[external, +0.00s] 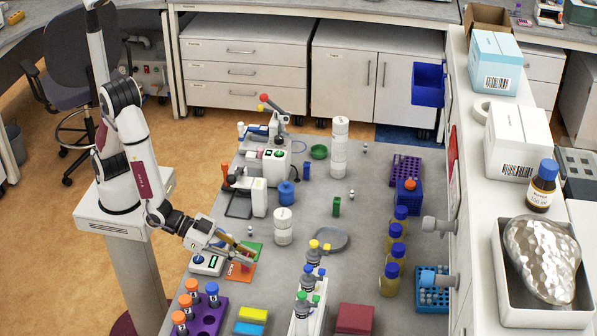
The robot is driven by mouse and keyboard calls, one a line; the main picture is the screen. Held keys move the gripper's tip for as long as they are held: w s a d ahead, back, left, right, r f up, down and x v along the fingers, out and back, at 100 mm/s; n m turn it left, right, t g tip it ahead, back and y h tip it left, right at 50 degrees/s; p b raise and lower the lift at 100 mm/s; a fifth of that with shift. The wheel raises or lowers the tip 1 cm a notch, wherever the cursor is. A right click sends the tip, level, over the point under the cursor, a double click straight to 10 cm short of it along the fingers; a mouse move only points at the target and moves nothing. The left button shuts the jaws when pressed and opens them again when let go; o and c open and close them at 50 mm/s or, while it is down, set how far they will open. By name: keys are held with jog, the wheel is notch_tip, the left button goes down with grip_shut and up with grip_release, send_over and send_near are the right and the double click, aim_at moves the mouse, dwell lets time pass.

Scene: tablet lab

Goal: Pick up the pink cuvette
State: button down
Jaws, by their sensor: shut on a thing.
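My gripper (250,257) is low over the left part of the grey bench, above an orange-red pad (238,273) and next to a green pad (254,246). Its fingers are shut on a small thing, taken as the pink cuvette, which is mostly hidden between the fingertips. I cannot tell whether it touches the pad. A green cuvette (336,206) stands upright mid-bench, and a blue one (306,171) stands farther back.
A purple rack (207,318) with orange-capped tubes is in front of my gripper. A scale (207,264) is just left. Bare bench lies around the green cuvette.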

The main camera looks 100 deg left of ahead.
aim_at(244, 254)
jog(key=shift+r, duration=0.1)
jog(key=shift+r, duration=4.9)
